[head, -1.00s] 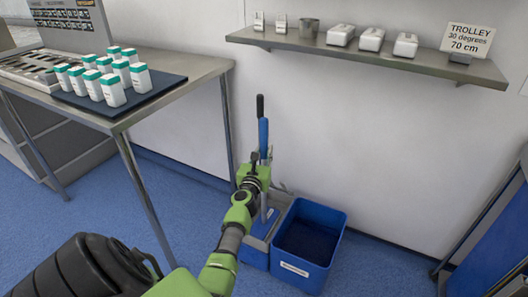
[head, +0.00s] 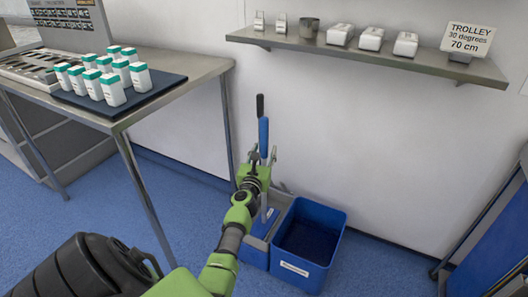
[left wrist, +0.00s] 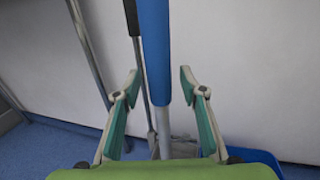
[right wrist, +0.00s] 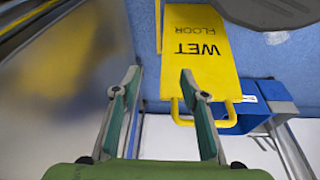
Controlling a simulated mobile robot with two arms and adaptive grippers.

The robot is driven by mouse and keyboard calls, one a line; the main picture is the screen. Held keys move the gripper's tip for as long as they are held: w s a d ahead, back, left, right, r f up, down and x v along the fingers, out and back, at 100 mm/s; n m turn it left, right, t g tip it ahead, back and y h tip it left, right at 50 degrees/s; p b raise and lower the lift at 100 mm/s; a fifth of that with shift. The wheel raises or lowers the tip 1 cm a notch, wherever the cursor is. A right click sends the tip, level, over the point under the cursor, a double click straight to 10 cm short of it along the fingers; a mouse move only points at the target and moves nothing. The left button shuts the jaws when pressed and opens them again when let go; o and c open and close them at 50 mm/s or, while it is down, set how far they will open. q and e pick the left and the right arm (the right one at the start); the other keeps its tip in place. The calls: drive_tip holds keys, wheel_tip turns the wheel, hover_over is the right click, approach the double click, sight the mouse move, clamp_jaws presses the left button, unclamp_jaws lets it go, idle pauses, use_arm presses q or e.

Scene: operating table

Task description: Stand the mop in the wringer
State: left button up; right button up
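The mop (head: 263,137), with a blue grip and a grey pole below it, stands nearly upright by the wall in the head view. Its lower end is hidden behind my left arm. My left gripper (head: 263,156) is open, with a finger on each side of the mop. In the left wrist view the mop (left wrist: 155,50) passes between the spread fingers (left wrist: 159,75), with gaps on both sides. The blue wringer unit (head: 256,250) is partly covered by my arm, so I cannot tell how the mop head sits. My right gripper (right wrist: 160,72) is open and empty.
A blue bucket (head: 309,238) stands right of the mop. A black-topped handle (head: 260,106) rises behind the mop. A steel table (head: 165,90) is at left and a wall shelf (head: 390,58) above. The right wrist view shows a yellow wet-floor sign (right wrist: 200,50).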

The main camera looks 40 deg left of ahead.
use_arm(q)
drive_tip(key=shift+f, duration=0.1)
drive_tip(key=shift+s+d, duration=0.1)
drive_tip(key=shift+s, duration=0.25)
drive_tip(key=v, duration=1.1)
drive_tip(key=shift+d, duration=0.15)
